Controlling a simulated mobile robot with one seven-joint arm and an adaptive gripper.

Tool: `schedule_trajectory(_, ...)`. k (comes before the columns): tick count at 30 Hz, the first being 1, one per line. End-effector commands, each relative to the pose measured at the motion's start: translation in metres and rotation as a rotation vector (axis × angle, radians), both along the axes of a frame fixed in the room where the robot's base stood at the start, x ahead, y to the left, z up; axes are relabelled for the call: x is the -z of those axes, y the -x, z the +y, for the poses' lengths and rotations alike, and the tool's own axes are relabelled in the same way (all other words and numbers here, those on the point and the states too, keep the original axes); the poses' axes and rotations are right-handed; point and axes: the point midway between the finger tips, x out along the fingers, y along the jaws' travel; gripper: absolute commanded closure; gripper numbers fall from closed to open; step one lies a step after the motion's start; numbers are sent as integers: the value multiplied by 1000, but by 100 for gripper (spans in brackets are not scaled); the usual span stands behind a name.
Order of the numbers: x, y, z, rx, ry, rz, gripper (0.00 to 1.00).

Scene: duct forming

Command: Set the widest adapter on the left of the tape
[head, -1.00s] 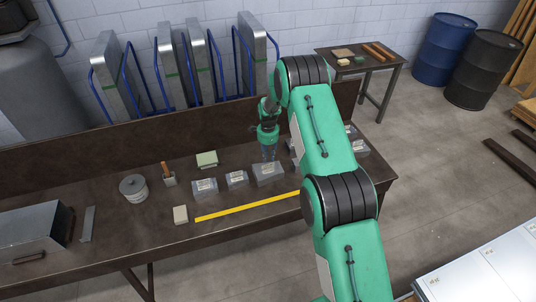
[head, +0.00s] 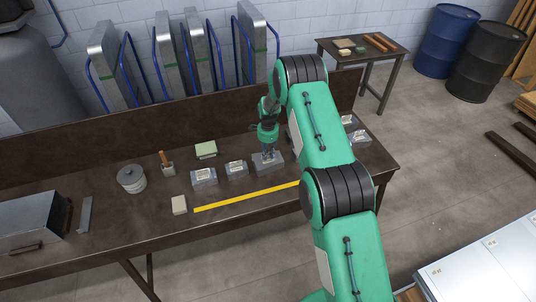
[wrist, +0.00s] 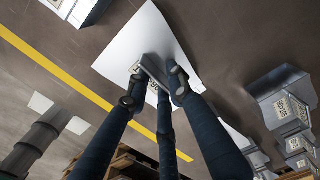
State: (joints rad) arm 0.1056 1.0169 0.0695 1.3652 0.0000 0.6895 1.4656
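The yellow tape (head: 247,196) lies as a straight strip along the front of the workbench; it also crosses the left of the wrist view (wrist: 62,74). Two grey labelled adapters (head: 204,177) (head: 237,168) stand behind it. A third, larger-looking adapter (head: 267,164) stands to their right, under my gripper (head: 267,152). In the wrist view, my fingers (wrist: 158,88) straddle a raised grey part of this adapter (wrist: 150,35). Whether they press on it is unclear. More adapters (head: 360,136) stand further right, partly hidden behind my arm.
A pale block (head: 179,204) lies at the tape's left end. A round lidded tin (head: 131,179), a small holder (head: 167,166) and a green pad (head: 206,149) stand further back. A metal box (head: 30,225) occupies the bench's left end. Bare bench shows in front of the tape.

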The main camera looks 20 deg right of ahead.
Motion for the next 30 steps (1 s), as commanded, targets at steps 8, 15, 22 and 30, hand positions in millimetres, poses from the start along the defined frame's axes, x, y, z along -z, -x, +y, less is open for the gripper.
schedule_trajectory(8,0,0,0,0,0,0,100)
schedule_trajectory(15,-1,0,0,0,0,0,100)
schedule_trajectory(22,-11,0,0,0,0,0,100)
schedule_trajectory(30,-35,0,0,0,0,-1,100)
